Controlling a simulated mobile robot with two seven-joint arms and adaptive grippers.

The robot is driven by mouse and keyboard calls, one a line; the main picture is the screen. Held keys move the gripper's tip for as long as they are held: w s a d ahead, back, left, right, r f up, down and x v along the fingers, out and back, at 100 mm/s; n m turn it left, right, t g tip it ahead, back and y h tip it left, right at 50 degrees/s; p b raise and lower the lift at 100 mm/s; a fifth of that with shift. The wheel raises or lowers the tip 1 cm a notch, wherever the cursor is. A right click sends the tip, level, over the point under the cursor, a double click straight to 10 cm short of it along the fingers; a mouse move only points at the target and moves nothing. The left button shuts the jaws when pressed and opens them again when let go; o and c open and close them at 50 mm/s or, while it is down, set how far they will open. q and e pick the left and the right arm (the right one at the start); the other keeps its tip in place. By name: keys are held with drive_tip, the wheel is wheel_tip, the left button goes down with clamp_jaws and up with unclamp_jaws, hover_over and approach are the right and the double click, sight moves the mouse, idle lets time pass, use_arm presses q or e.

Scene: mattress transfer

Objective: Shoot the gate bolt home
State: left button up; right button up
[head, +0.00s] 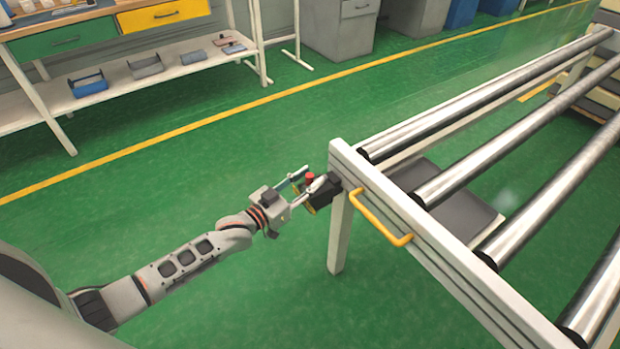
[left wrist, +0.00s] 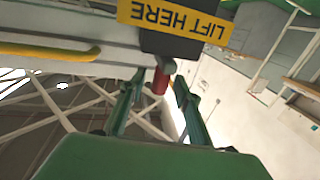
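The red bolt knob (head: 310,177) sits at a black housing (head: 322,192) on the near left corner of the roller table's white frame. In the left wrist view the red knob (left wrist: 161,80) hangs below the black housing (left wrist: 180,44). My left gripper (head: 316,174) reaches the knob from the left. Its two fingers (left wrist: 158,82) stand apart on either side of the knob, with a gap showing at each side. The bolt rod itself is not clearly visible. My right gripper is in neither view.
A yellow handle (head: 376,217) sticks out from the frame just right of the housing; it also shows in the left wrist view (left wrist: 50,52). A yellow LIFT HERE label (left wrist: 175,20) is beside the housing. Steel rollers (head: 490,155) lie behind. Green floor (head: 180,190) is clear to the left.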

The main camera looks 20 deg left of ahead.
use_arm(q)
drive_tip(key=shift+w+d, duration=0.1)
drive_tip(key=shift+w, duration=0.15)
clamp_jaws()
drive_tip(key=shift+w+d, duration=0.25)
drive_tip(key=shift+w, duration=0.1)
drive_tip(key=x, duration=0.3)
drive_tip(key=shift+s+d+b, duration=0.15)
drive_tip(key=shift+d+b, duration=0.1)
drive_tip(key=shift+b, duration=0.15)
drive_tip(key=shift+r, duration=0.1)
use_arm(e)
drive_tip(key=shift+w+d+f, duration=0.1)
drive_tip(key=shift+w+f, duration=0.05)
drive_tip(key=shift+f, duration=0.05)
use_arm(q)
unclamp_jaws()
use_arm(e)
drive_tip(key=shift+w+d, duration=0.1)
